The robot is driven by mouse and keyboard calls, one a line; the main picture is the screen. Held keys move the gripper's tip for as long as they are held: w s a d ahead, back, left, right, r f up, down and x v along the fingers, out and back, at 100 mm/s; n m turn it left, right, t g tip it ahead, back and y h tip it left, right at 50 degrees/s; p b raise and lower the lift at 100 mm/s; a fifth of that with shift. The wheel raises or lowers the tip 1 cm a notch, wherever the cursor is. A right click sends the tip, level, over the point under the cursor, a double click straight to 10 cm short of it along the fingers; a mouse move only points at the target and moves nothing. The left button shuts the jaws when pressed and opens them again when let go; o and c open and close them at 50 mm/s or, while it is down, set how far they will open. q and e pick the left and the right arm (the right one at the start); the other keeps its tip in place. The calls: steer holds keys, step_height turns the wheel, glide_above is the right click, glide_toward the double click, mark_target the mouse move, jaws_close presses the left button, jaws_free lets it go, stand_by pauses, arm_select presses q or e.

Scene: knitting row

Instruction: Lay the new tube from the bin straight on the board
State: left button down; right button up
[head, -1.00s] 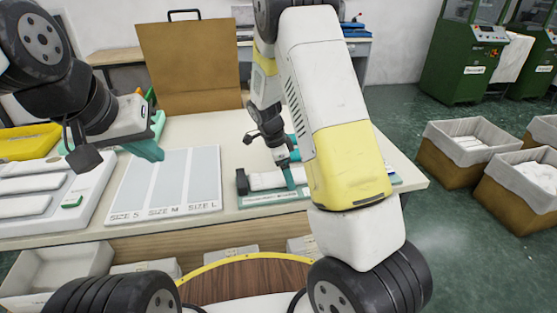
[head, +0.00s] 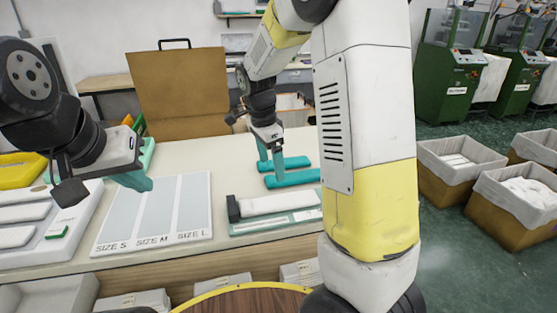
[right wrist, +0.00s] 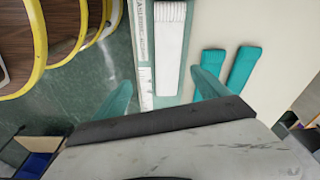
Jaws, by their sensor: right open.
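A white ribbed tube (head: 278,203) lies lengthwise on the green and white printed board (head: 262,228), its left end against a dark block (head: 233,209). In the right wrist view the tube (right wrist: 170,45) looks straight and roughly parallel to the edge of the board (right wrist: 145,60). My right gripper (head: 270,164) is open and empty, behind the tube near the left ends of two teal bars (head: 290,181). Its fingers (right wrist: 160,98) stand wide apart in the wrist view. My left gripper (head: 138,180) hangs over the left of the table; its opening is unclear. My right arm hides the board's right end.
A panel marked SIZE S, M, L (head: 155,215) lies left of the board. A white tray (head: 55,235) stands further left, and a brown panel (head: 180,95) stands behind. Lined bins (head: 460,165) with white goods stand on the floor at right.

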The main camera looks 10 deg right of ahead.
steer(key=s+r+n+t+y, duration=0.1)
steer(key=s+r+n+t, duration=0.1)
steer(key=s+r+n, duration=0.2)
steer(key=s+d+r+n+t+y, duration=0.1)
steer(key=s+r+n, duration=0.3)
steer(key=s, duration=0.6)
steer(key=s+r+n+t+y, duration=0.1)
steer(key=s+r+n+t, duration=0.1)
steer(key=s+r+n, duration=0.2)
steer(key=s+n, duration=0.3)
steer(key=shift+d+r+n+t+y, duration=0.25)
steer(key=shift+d+n+t+y, duration=0.05)
steer(key=shift+d+y, duration=0.1)
